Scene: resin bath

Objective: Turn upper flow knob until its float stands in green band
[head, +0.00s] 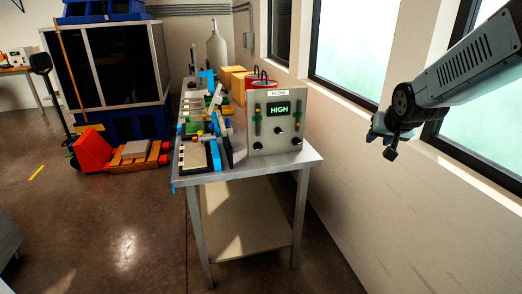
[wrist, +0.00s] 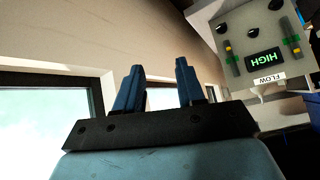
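The grey flow panel (head: 262,138) stands on the near end of the bench, its display (head: 279,108) reading HIGH in green. A gauge tube (head: 257,120) with green and yellow marks is on its left, another (head: 298,110) on its right. Three dark knobs sit low on its face; the upper knob (head: 278,131) is the middle one.
The bench (head: 245,168) holds blue clamps and coloured parts left of the panel, with yellow boxes (head: 232,78) and a red pot behind. A wall with windows (head: 348,45) runs along the right. Open floor lies before the bench. A red pallet truck (head: 92,150) stands at left.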

